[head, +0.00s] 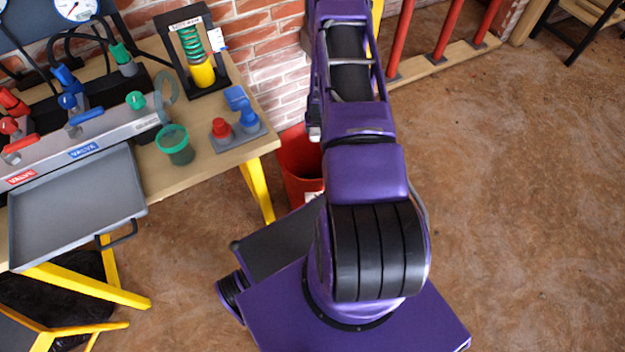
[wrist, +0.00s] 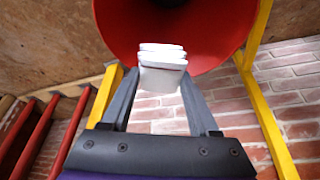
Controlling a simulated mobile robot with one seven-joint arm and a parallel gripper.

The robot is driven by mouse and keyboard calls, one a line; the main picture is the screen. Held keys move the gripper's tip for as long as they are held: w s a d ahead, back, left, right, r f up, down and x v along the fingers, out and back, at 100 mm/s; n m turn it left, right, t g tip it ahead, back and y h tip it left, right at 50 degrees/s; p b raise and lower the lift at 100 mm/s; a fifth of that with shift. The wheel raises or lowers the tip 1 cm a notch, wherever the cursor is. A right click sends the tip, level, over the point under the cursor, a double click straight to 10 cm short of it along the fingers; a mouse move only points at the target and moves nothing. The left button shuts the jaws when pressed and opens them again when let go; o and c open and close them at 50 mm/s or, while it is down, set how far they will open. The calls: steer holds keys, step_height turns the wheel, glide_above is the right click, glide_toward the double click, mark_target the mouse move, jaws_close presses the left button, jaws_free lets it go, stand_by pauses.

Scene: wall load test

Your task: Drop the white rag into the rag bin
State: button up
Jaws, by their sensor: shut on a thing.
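The white rag (wrist: 162,74) is a small folded bundle pinched between the two grey fingers of my gripper (wrist: 160,82) in the wrist view. The red rag bin (wrist: 222,50) is large at the top of the wrist view, its round shape beyond the rag. The rag overlaps the bin's edge in the picture; I cannot tell its height over the bin. In the head view the bin (head: 296,165) stands on the floor by the wall, partly hidden by my purple arm. My gripper and the rag are hidden there.
The wooden bench (head: 205,165) with yellow legs stands left of the bin, holding a grey tray (head: 80,205), valves and a spring stand (head: 197,55). A brick wall (head: 265,60) is behind. Red posts (head: 400,40) stand at the back. The floor at right is clear.

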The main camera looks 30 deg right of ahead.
steer(key=shift+f+b, duration=0.7)
steer(key=shift+f, duration=1)
steer(key=o, duration=1.3)
steer(key=shift+c, duration=0.2)
steer(key=shift+r, duration=0.1)
steer(key=p+v, duration=0.3)
steer(key=v, duration=1.4)
steer(key=shift+r, duration=0.2)
steer(key=shift+w, duration=0.1)
